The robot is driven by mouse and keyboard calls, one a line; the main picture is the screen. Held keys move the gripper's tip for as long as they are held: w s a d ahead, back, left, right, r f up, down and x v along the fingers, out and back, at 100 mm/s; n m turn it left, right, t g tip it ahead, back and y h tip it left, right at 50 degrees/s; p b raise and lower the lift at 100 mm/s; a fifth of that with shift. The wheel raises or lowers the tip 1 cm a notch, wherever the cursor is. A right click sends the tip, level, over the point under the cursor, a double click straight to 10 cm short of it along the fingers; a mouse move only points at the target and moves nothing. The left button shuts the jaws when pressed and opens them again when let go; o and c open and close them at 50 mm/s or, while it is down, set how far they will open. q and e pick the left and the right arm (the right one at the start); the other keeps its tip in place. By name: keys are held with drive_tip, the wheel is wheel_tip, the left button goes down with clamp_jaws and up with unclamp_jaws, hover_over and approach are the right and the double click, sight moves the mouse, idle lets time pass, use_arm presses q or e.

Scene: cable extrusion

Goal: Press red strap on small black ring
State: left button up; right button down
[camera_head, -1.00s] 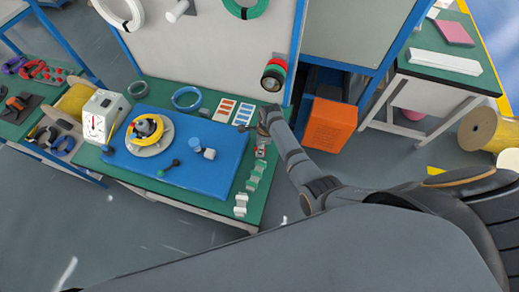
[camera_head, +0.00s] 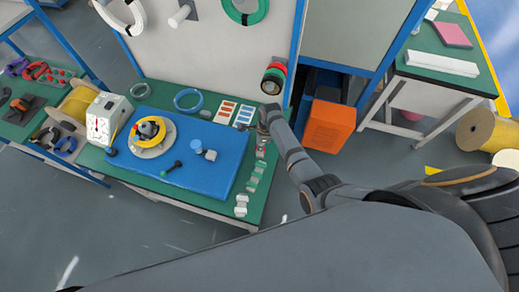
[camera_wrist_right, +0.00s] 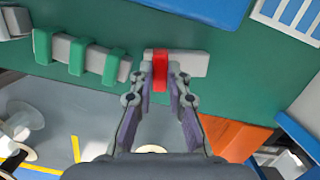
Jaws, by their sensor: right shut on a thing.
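The red strap (camera_wrist_right: 160,71) is wrapped on a grey block at the table edge in the right wrist view. My right gripper (camera_wrist_right: 161,80) is shut on this strap, with a fingertip on each side of it. In the head view my right gripper (camera_head: 261,138) is at the right edge of the green table, and its fingers hide most of the strap. A black ring (camera_head: 47,136) lies on the left side table; another black roll (camera_head: 271,85) hangs with red and green rolls on the panel. I cannot tell which is the small black ring. My left gripper is not in view.
Grey blocks with green straps (camera_wrist_right: 76,57) stand in a row beside the red one. A blue mat (camera_head: 210,172) holds a round stand with a yellow ring (camera_head: 150,142) and small tools. An orange bin (camera_head: 330,125) stands on the floor right of the table.

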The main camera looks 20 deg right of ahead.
wheel_tip(320, 180, up, 4)
drive_tip(key=p, duration=0.3)
drive_tip(key=shift+f, duration=0.25)
wheel_tip(320, 180, up, 2)
drive_tip(key=shift+r+p, duration=0.2)
drive_tip(key=shift+p, duration=0.55)
